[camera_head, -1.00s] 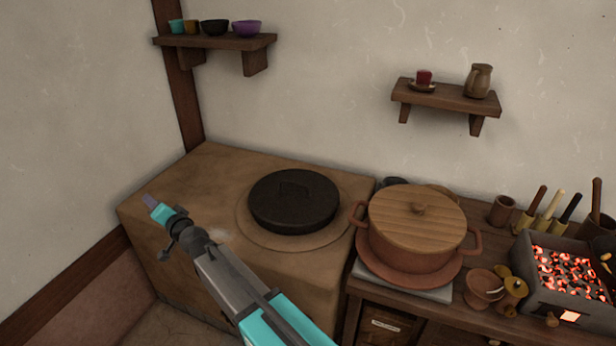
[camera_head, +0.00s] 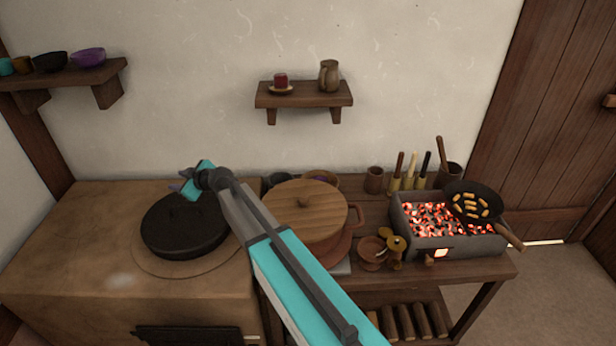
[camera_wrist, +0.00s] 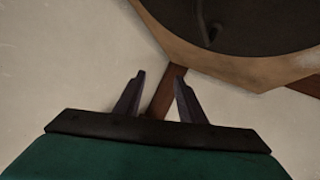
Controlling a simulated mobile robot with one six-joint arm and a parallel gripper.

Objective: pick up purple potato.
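No purple potato shows in either view now. My gripper (camera_head: 178,181) is above the back of the black lidded pan (camera_head: 184,228) on the clay stove (camera_head: 75,235), at the left of the head view. The wrist view shows my gripper (camera_wrist: 160,72) open, with two dark fingers apart and nothing between them. Part of the black pan lid (camera_wrist: 245,20) fills the top right of the wrist view. My arm hides part of the lidded clay pot (camera_head: 305,212).
A brazier of glowing coals (camera_head: 403,236) with a frying pan (camera_head: 472,201) of small yellow pieces stands on the right of the wooden table. Several utensils stand behind. Wall shelves hold bowls (camera_head: 88,57) and a jug (camera_head: 329,76). The stove's left part is clear.

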